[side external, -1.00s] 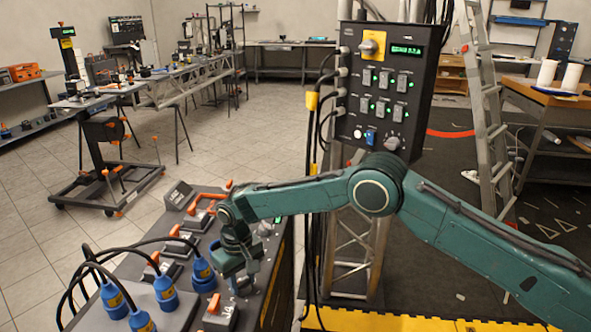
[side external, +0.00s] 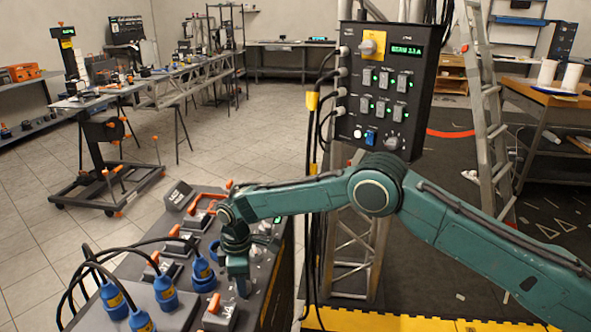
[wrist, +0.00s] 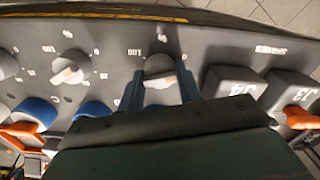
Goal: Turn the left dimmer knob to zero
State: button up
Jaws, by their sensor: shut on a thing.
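In the wrist view, the dimmer knob (wrist: 160,64) between my fingers is round and grey, with scale marks and a "100" label around it. My gripper (wrist: 160,84) is shut on it, one finger on each side. The lettering is upside down here, so this knob is left of its neighbours as the panel reads. Its pointer direction is hard to tell. A second knob (wrist: 72,68) with a pale pointer sits to its left in the picture. In the side view, my gripper (side external: 239,284) points down at the sloping console (side external: 262,268); the knob is hidden there.
Breaker blocks (wrist: 233,82) stand close right of my gripper in the wrist view. Blue plugs (side external: 165,290) with black cables crowd the console's near left. An upright control box (side external: 385,95) with a lit display stands behind my arm.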

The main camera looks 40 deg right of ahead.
jog(key=shift+n, duration=1.3)
jog(key=o, duration=1)
jog(key=shift+r, duration=0.1)
notch_tip(320, 180, up, 14)
jog(key=shift+f, duration=0.2)
jog(key=shift+r, duration=0.1)
